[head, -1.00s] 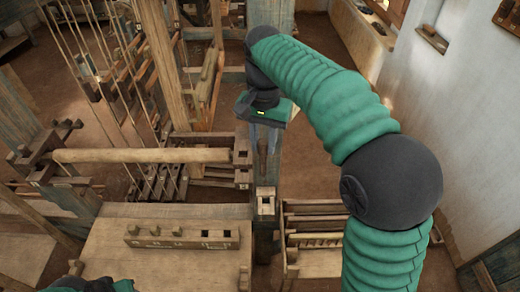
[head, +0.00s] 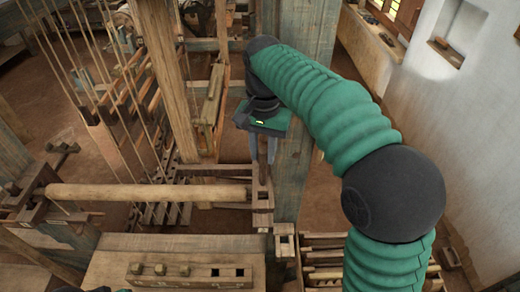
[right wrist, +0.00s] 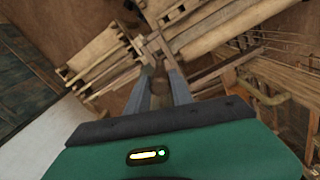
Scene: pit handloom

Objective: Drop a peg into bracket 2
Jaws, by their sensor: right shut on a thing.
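My right gripper (head: 263,157) points down with its fingers shut on a small brown wooden peg (head: 262,173). It is at the far end of a wooden bracket (head: 262,202) at the right end of the pale roller. In the head view the peg overlaps the bracket's far part; I cannot tell whether it is in a hole or above it. In the right wrist view the peg (right wrist: 158,86) shows dark between the fingers. No bracket number is readable. A peg block (head: 190,281) at the bottom holds several pegs at left and two empty square holes at right.
The roller (head: 150,193) runs left from the bracket. A post with a square hole (head: 284,241) stands just nearer. A thick blue-grey post (head: 292,165) rises close to the right of my gripper. Cords and loom timbers fill the left. Open floor lies at right.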

